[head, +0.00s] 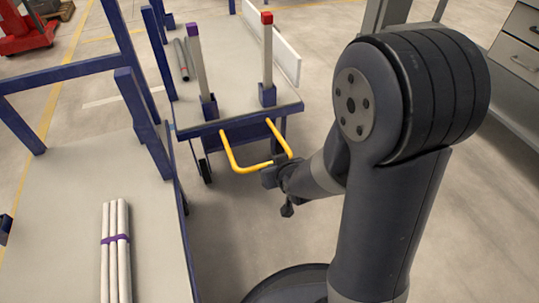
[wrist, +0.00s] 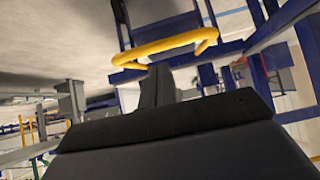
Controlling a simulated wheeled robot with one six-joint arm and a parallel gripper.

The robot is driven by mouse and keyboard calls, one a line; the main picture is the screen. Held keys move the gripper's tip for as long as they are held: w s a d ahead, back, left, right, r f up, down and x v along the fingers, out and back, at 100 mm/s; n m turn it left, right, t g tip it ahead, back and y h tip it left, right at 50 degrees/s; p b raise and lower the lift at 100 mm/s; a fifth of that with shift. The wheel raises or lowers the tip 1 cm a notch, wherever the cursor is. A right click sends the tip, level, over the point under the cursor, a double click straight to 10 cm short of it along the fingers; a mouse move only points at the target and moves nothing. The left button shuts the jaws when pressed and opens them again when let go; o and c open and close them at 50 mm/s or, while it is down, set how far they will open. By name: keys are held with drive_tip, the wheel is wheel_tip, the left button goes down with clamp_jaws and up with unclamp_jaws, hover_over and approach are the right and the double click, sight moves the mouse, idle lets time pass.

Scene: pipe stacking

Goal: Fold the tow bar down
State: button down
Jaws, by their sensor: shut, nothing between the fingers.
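The yellow U-shaped tow bar (head: 229,152) is on the near end of the cart (head: 238,108) and juts out from it toward me. Its exact tilt is hard to judge. My gripper (head: 272,172) is at the right part of the bar's near end, and partly hides it. In the wrist view the tow bar (wrist: 165,45) crosses just beyond the shut fingers (wrist: 157,84). The fingers are closed with nothing between them. Whether they touch the bar cannot be told.
The cart carries a purple-topped post (head: 199,70), a red-topped post (head: 267,50) and a grey pipe (head: 181,60). A blue-framed table (head: 150,220) at left holds bundled white pipes (head: 117,265). A drawer cabinet (head: 515,50) stands at right. Floor between table and arm is clear.

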drive_tip(key=shift+s+d+r, duration=0.1)
drive_tip(key=shift+s+d, duration=0.1)
drive_tip(key=shift+s, duration=0.4)
drive_tip(key=shift+s+d, duration=0.15)
drive_tip(key=shift+s, duration=0.4)
drive_tip(key=b, duration=0.2)
hover_over(267, 164)
drive_tip(key=shift+w+a+f, duration=0.1)
drive_tip(key=shift+w+f, duration=0.2)
drive_tip(key=shift+f, duration=0.1)
drive_tip(key=shift+w+f, duration=0.15)
drive_tip(key=shift+f, duration=0.15)
drive_tip(key=shift+s+f+b, duration=0.35)
drive_tip(key=shift+s+f, duration=0.1)
drive_tip(key=shift+f, duration=0.3)
drive_tip(key=shift+s, duration=0.1)
